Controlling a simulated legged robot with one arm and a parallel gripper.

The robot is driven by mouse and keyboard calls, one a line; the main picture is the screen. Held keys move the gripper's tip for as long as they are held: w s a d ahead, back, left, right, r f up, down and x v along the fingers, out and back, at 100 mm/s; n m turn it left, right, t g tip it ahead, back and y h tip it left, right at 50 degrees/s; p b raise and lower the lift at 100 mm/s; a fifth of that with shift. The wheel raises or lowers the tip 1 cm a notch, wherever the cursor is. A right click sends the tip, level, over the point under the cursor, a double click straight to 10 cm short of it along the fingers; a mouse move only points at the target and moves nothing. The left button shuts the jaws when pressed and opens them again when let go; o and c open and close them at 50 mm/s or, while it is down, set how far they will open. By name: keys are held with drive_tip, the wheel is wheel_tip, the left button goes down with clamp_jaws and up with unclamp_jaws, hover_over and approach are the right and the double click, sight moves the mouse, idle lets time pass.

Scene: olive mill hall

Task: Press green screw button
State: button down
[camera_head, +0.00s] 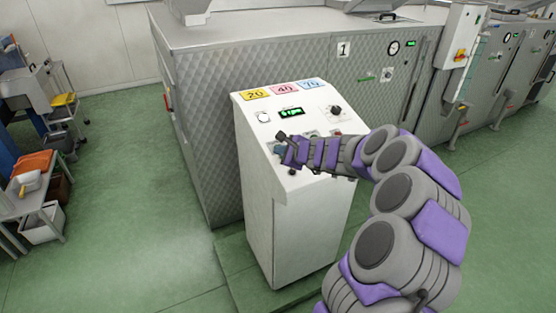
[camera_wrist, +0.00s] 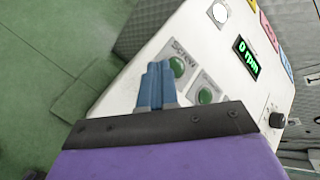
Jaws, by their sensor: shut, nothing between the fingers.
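The green screw button (camera_wrist: 177,66) is round and sits on a grey plate labelled "Screw" on the white sloped control panel (camera_head: 295,95). My gripper (camera_wrist: 159,68) is shut and empty, its blue fingers pressed together. In the wrist view the fingertips lie just left of the button, close to its edge; I cannot tell whether they touch the panel or the button. In the head view my gripper (camera_head: 279,149) is over the panel's lower left part, and my arm hides the button there. A second green button (camera_wrist: 205,96) sits to its right on a similar plate.
A display (camera_head: 290,113) reads "0 rpm", with a white button (camera_head: 262,117) to its left and a black knob (camera_head: 335,110) to its right. A large metal machine (camera_head: 205,120) stands behind the panel. A cart (camera_head: 35,195) stands at far left, with open green floor between.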

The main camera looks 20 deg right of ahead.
drive_tip(key=d, duration=0.4)
drive_tip(key=shift+d+f, duration=0.1)
drive_tip(key=shift+f, duration=0.2)
drive_tip(key=shift+a+r, duration=0.15)
drive_tip(key=shift+a, duration=0.75)
drive_tip(key=shift+a+r, duration=0.1)
drive_tip(key=shift+a, duration=0.8)
drive_tip(key=shift+d+f, duration=0.2)
drive_tip(key=shift+d, duration=1.3)
drive_tip(key=shift+a+r, duration=0.15)
drive_tip(key=shift+a, duration=1.1)
drive_tip(key=shift+d, duration=0.75)
drive_tip(key=shift+d+f, duration=0.3)
drive_tip(key=shift+d, duration=0.05)
drive_tip(key=shift+w+a+f, duration=0.1)
drive_tip(key=shift+a+f, duration=0.05)
drive_tip(key=shift+a, duration=0.75)
drive_tip(key=shift+d+f, duration=0.15)
drive_tip(key=shift+d, duration=0.6)
drive_tip(key=shift+a+f+b, duration=0.15)
drive_tip(key=shift+a+b, duration=0.2)
drive_tip(key=shift+a, duration=0.25)
drive_tip(key=shift+w, duration=0.1)
drive_tip(key=shift+d, duration=0.35)
